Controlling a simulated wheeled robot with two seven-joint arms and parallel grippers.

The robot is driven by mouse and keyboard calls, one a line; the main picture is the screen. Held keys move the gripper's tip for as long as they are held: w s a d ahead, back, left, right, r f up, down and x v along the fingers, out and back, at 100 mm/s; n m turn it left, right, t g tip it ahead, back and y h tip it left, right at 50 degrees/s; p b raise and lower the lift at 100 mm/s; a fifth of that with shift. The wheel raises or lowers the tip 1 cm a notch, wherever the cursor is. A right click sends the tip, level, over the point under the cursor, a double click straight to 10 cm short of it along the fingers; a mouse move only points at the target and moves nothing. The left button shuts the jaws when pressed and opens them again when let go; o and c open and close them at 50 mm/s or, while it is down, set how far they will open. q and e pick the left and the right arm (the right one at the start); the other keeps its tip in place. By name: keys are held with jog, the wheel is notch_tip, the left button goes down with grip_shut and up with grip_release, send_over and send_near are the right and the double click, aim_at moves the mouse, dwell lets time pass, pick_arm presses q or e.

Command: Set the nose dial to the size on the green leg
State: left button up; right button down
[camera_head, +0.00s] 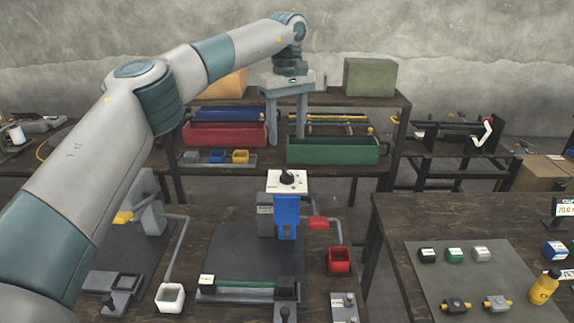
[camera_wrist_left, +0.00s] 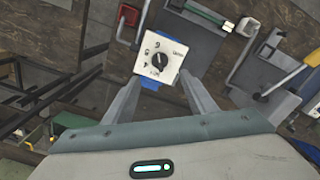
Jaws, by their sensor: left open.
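The nose dial (camera_head: 288,181) is a white square plate with a black knob, on top of a press with a blue front. It also shows in the left wrist view (camera_wrist_left: 150,62), with numerals around the knob; the pointer's exact setting is hard to tell. My left gripper (camera_head: 286,139) is open and empty above and behind the dial, fingers pointing down. In the wrist view the dial lies just beyond its fingertips (camera_wrist_left: 160,82), apart from them. A green bar (camera_head: 246,284) lies in a grey fixture before the press, with a white tag (camera_head: 206,280) too small to read. My right gripper is out of view.
A red-handled lever (camera_head: 318,223) and a red bin (camera_head: 339,260) stand right of the press. A white bin (camera_head: 170,297) stands left. Behind, a shelf holds a green tray (camera_head: 332,151) and a red tray (camera_head: 224,134). A side table at right bears small blocks and a yellow bottle (camera_head: 543,288).

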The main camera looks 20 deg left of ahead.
aim_at(287, 171)
pick_arm(q)
notch_tip(287, 171, down, 11)
jog(key=p, duration=0.3)
jog(key=c, duration=1.1)
